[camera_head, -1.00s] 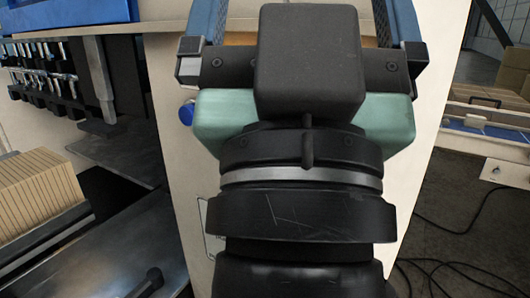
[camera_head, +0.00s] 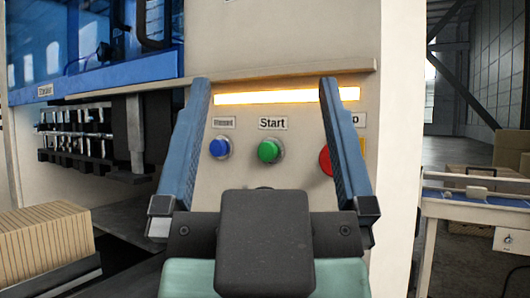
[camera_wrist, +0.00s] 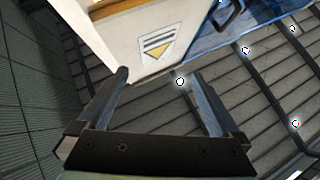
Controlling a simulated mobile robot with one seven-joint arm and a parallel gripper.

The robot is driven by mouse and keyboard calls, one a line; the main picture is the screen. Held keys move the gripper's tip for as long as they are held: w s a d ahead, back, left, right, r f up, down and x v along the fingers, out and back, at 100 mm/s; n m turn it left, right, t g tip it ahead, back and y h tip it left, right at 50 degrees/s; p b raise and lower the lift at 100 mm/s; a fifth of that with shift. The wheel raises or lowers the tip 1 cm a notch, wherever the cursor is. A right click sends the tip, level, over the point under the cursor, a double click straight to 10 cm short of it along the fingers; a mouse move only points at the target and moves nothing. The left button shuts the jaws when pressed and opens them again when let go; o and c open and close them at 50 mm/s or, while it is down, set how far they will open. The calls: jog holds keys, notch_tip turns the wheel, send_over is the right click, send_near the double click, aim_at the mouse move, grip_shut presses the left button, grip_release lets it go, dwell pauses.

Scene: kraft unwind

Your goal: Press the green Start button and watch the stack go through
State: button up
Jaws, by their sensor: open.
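The green Start button (camera_head: 269,151) is on the cream machine panel, under a label reading "Start". In the head view it shows between the two raised fingers of my gripper (camera_head: 265,88), which are spread wide with nothing between them. The gripper appears in front of the panel; I cannot tell the exact gap. The stack of brown kraft sheets (camera_head: 45,245) stands at the lower left, beside the machine. In the wrist view my gripper (camera_wrist: 158,75) is also open and empty, and the buttons do not show there.
A blue button (camera_head: 219,147) is left of Start. A red button (camera_head: 325,160), partly hidden by my right finger, is to its right. A lit amber bar (camera_head: 285,96) runs above. A conveyor table (camera_head: 475,205) with boxes behind it stands at the right.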

grip_shut()
dwell(0.6)
dwell(1.2)
